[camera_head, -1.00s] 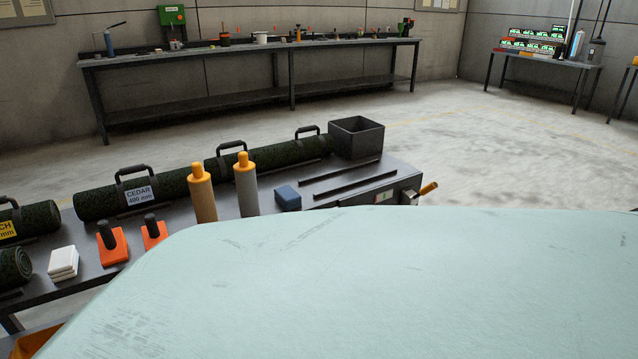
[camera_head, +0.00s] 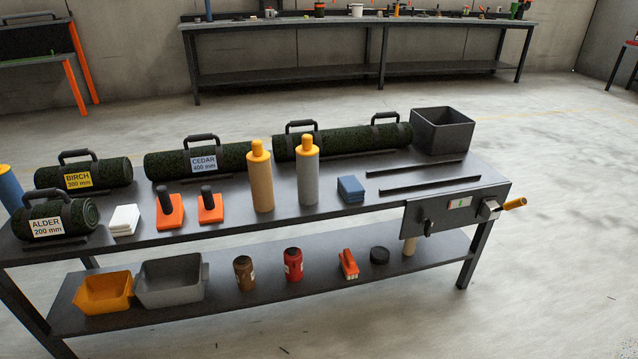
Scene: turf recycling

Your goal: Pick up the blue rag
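The blue rag (camera_head: 351,189) is a small folded stack lying on the dark workbench top (camera_head: 330,203). It sits right of the grey bottle with an orange cap (camera_head: 307,172) and left of two thin black bars (camera_head: 424,174). Its top and front faces show, and nothing covers it. My gripper is not in view.
A dark open bin (camera_head: 442,131) stands behind the bars. Labelled turf rolls (camera_head: 205,160) line the bench's back. Left of the rag are a tan bottle (camera_head: 261,178), orange-based tools (camera_head: 209,207) and white folded cloths (camera_head: 124,220). The floor at right is clear.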

